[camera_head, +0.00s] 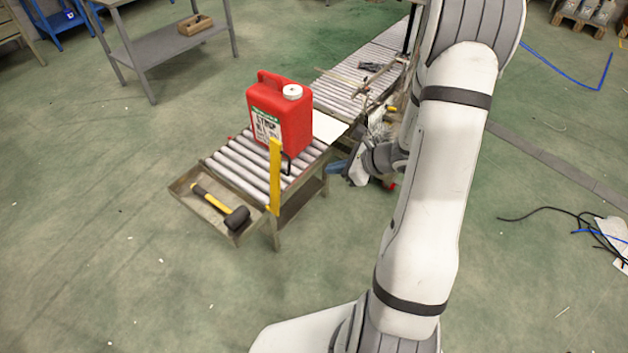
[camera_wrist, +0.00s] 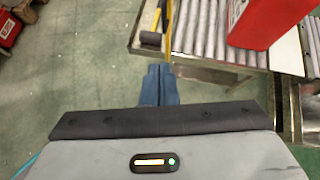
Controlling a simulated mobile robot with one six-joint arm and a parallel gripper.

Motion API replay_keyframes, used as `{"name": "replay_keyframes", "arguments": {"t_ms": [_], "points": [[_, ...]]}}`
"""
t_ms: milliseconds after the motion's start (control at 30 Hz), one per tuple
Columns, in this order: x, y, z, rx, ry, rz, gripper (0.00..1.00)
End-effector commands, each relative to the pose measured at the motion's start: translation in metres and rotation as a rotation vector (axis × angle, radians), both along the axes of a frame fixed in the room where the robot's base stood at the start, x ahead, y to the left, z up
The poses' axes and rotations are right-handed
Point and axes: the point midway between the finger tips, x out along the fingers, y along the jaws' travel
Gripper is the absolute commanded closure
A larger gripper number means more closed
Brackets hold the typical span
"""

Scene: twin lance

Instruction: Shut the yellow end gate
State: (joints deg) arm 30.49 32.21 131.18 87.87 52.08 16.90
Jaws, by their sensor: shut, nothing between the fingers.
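The yellow end gate (camera_head: 275,178) stands upright at the near corner of the roller conveyor (camera_head: 240,172). It looks like a narrow yellow strip, and the roller end facing the tray looks uncovered. A dark curved handle (camera_head: 287,163) shows beside it. In the wrist view the gate (camera_wrist: 168,32) is a thin yellow line beyond my fingertips. My gripper (camera_head: 337,168) is shut and empty, with blue fingers, to the right of the gate and beside the conveyor's near side. In the wrist view the fingers (camera_wrist: 159,84) point towards the gate, with no clear contact.
A red jerrycan (camera_head: 280,115) stands on the rollers behind the gate. A shallow tray (camera_head: 185,190) at the conveyor's end holds a black-headed mallet (camera_head: 222,206). A farther roller section (camera_head: 345,95) carries loose items. The floor in front and left is mostly clear.

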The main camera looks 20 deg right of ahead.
Motion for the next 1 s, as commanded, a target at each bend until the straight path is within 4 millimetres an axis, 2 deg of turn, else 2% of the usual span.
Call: {"name": "replay_keyframes", "arguments": {"t_ms": [100, 233, 667, 800, 1000], "points": [[0.004, -0.007, -0.011, 0.023, 0.015, -0.05, 1.0], [0.01, -0.002, -0.018, 0.025, 0.017, -0.057, 1.0], [0.057, 0.044, -0.069, 0.024, 0.016, -0.064, 1.0], [0.072, 0.06, -0.064, 0.023, 0.013, -0.064, 1.0], [0.083, 0.07, -0.062, 0.022, 0.013, -0.068, 1.0]]}}
